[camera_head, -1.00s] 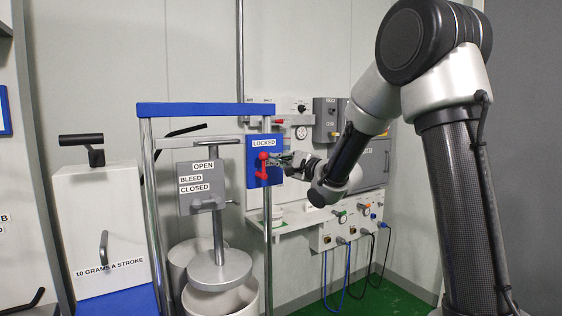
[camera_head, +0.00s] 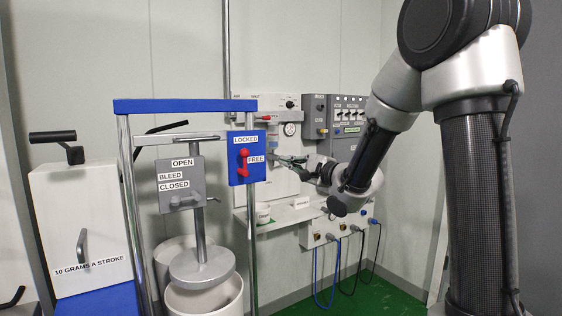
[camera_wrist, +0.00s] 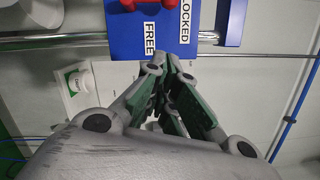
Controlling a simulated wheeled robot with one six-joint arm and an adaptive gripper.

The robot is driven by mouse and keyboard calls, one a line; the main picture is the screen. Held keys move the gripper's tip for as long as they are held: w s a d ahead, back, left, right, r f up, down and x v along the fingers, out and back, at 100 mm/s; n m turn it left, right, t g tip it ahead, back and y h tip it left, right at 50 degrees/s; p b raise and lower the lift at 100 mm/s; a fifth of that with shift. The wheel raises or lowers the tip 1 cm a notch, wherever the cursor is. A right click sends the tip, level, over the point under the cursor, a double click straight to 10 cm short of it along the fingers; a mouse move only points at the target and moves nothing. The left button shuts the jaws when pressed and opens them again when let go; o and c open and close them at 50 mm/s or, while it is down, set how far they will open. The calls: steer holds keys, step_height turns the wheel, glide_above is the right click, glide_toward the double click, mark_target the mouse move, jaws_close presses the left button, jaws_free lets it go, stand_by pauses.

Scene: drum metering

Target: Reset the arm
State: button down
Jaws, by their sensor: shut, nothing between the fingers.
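My gripper (camera_head: 280,159) is in the middle of the head view, to the right of the blue plate (camera_head: 240,174) and apart from it. Its fingers point left and are shut with nothing between them. The wrist view also shows the gripper (camera_wrist: 172,66), with its green-padded fingers close together. The blue plate carries a red handle (camera_head: 244,162) and the labels LOCKED and FREE. In the wrist view the red handle (camera_wrist: 138,4) is at the top edge, partly cut off, beyond the fingertips.
A blue-topped metal frame (camera_head: 184,105) stands left of my gripper. Inside it are a grey OPEN/BLEED/CLOSED box (camera_head: 181,184) and a white drum (camera_head: 205,299). A white pump box (camera_head: 83,230) stands far left. Wall panels and a shelf with a white cup (camera_head: 263,213) lie behind my gripper.

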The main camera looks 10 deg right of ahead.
steer(key=s+d+f+n+g+h, duration=0.35)
steer(key=d+f+n+h, duration=0.35)
steer(key=f, duration=0.6)
steer(key=s+d+f+n+g+h, duration=0.2)
steer(key=s+d+f+n+g, duration=0.1)
steer(key=s+d+g, duration=0.4)
steer(key=s+r+n, duration=0.2)
steer(key=s+r, duration=0.1)
steer(key=s, duration=1)
steer(key=s+a+r+n+g, duration=0.1)
steer(key=s+r+n, duration=0.2)
steer(key=s, duration=1)
steer(key=shift+s+a+r, duration=0.15)
steer(key=shift+a+r, duration=0.1)
steer(key=shift+r, duration=0.15)
